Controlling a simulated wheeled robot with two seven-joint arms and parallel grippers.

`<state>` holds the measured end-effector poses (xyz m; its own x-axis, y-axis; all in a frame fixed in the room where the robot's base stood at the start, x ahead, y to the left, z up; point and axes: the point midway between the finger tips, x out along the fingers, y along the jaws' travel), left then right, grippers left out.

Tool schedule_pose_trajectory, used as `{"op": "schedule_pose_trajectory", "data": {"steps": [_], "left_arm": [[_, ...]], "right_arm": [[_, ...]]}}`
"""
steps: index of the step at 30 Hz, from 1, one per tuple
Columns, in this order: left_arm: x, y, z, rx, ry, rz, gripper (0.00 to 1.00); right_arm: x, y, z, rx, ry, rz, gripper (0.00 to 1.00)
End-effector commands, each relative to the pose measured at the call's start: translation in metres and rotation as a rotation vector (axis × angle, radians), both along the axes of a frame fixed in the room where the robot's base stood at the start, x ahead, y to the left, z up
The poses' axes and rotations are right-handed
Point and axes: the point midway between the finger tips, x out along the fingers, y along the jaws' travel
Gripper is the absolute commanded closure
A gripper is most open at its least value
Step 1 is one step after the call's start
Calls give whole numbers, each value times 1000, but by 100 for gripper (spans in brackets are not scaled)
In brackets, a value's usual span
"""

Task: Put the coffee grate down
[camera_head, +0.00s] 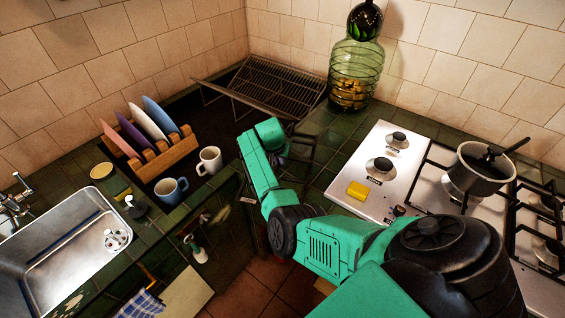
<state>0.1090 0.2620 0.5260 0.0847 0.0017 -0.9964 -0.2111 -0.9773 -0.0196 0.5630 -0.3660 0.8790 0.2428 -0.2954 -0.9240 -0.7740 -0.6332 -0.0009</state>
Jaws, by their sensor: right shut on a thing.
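My right gripper (285,150) is at the end of my green arm, over the dark tiled counter between the wire rack and the hob. Its fingers are mostly hidden behind my own wrist. Thin dark bars, which look like the coffee grate (303,152), show just right of the gripper, and the gripper is shut on it. I cannot tell whether the grate touches the counter. My left gripper is not in view.
A wire rack (265,88) and a green glass bottle (355,75) stand behind. A plate rack (165,155), mugs and sink are left.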

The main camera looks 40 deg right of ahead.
Motion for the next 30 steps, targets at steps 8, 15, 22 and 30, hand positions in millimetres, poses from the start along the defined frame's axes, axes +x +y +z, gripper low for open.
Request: {"op": "schedule_pose_trajectory", "data": {"steps": [8, 15, 22, 30], "left_arm": [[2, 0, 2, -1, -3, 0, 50], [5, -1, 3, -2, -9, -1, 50], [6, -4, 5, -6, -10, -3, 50], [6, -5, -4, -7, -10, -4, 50]], "right_arm": [[0, -1, 2, 0, 0, -1, 60], [0, 0, 3, -1, -1, -1, 60], [-6, 8, 29, 1, -4, -1, 60], [-23, 29, 92, 0, -5, -1, 60]]}}
